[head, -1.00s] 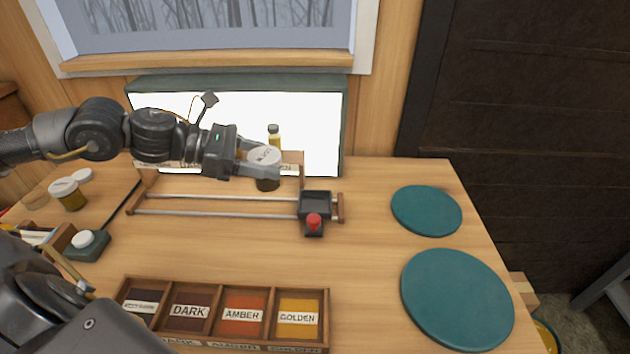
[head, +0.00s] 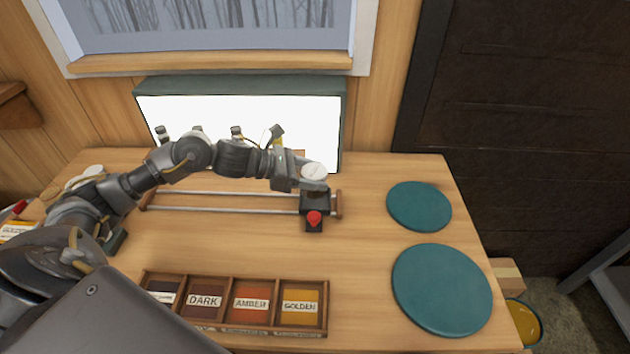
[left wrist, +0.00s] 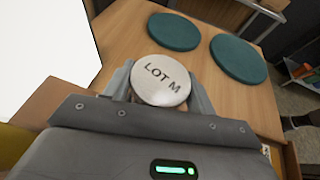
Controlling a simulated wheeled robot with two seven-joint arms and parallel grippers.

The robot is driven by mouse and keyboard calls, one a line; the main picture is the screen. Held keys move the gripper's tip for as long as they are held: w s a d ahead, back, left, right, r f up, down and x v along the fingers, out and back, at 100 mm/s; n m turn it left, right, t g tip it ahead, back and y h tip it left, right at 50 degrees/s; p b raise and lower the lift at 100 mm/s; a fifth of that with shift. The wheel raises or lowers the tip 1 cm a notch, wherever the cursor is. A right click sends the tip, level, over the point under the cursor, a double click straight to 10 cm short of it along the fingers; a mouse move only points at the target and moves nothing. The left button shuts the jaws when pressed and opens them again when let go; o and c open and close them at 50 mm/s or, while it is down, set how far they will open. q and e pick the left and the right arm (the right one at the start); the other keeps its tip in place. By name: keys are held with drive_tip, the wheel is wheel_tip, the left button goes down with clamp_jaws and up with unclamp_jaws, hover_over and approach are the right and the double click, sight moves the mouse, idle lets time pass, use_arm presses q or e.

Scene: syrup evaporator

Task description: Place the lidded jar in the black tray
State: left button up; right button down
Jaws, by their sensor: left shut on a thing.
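The lidded jar (head: 314,171) shows its white lid at the back of the black tray (head: 316,203). In the left wrist view the lid (left wrist: 160,80) reads "LOT M". My left gripper (head: 308,178) is shut on the jar, with one finger on each side just under the lid. The tray sits at the right end of two metal rails, with a red knob (head: 314,218) in front. My right gripper is not in view.
A bright light panel (head: 240,105) stands behind the rails. A wooden box of labelled colour samples (head: 235,330) lies at the front. Two teal discs (head: 419,206) (head: 442,289) lie on the right. The table between the rails and sample box is clear.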

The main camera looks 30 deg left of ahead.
use_arm(q)
drive_tip(key=shift+w+d+f+p, duration=0.2)
drive_tip(key=shift+w+f+p, duration=0.05)
drive_tip(key=shift+f+p, duration=0.15)
wheel_tip(320, 180, down, 3)
drive_tip(key=shift+r+p, duration=0.15)
drive_tip(key=shift+p, duration=0.55)
drive_tip(key=shift+f+b, duration=0.25)
drive_tip(key=shift+b, duration=0.05)
drive_tip(key=o, duration=0.8)
drive_tip(key=shift+r, duration=0.1)
